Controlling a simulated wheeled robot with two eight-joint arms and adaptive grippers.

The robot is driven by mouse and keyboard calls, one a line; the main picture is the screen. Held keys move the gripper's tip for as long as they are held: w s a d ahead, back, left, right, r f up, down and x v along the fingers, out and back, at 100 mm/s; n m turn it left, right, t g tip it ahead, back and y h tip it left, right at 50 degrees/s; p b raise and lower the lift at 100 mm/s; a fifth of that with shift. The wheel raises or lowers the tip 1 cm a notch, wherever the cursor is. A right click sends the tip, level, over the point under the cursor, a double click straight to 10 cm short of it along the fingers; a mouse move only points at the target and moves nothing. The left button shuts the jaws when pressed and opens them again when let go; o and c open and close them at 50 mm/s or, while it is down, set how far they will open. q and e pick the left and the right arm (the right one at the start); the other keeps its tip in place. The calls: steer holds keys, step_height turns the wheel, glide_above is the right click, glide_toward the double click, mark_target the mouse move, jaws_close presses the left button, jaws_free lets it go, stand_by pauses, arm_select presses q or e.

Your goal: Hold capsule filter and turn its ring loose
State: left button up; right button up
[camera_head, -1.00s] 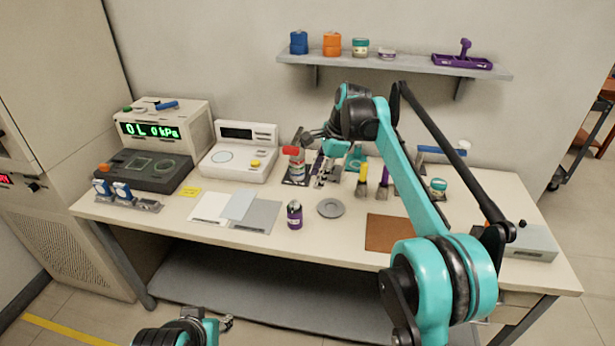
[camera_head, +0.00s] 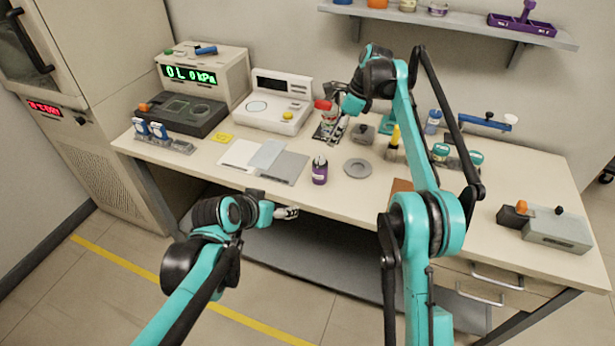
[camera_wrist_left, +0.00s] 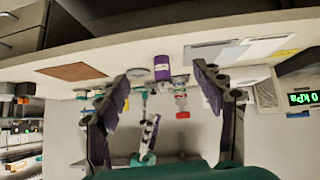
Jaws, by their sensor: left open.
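A small upright item with a red top (camera_head: 323,104) and pale body stands in a dark holder at the back of the bench. It also shows in the left wrist view (camera_wrist_left: 181,101); I take it for the capsule filter, but its ring cannot be made out. My right gripper (camera_head: 338,125) is beside it, overlapping it in the head view; its jaw state and any contact are unclear. My left gripper (camera_head: 288,213) is in front of the bench's front edge. In the left wrist view its fingers (camera_wrist_left: 163,84) are spread and empty, with the bench beyond.
A purple canister (camera_head: 319,172) stands near the front edge, with a grey disc (camera_head: 357,168) to its right. Flat sheets (camera_head: 286,168) lie to its left. A white scale (camera_head: 272,112) and pressure display unit (camera_head: 203,77) stand at the back left. A shelf (camera_head: 450,22) hangs above.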

arm_select(q)
steer(key=m+t+h, duration=0.1)
steer(key=m+h, duration=0.1)
glide_toward(315, 173)
steer(key=shift+m+t+h, duration=0.7)
steer(key=shift+t+h, duration=0.1)
steer(key=w+f, duration=0.1)
steer(key=w+d+f, duration=0.1)
steer(key=w+f, duration=0.1)
steer(key=shift+d+f, duration=0.35)
steer(key=shift+f, duration=0.05)
steer(key=shift+x, duration=3.95)
steer(key=shift+r, duration=0.1)
jaws_close()
jaws_free()
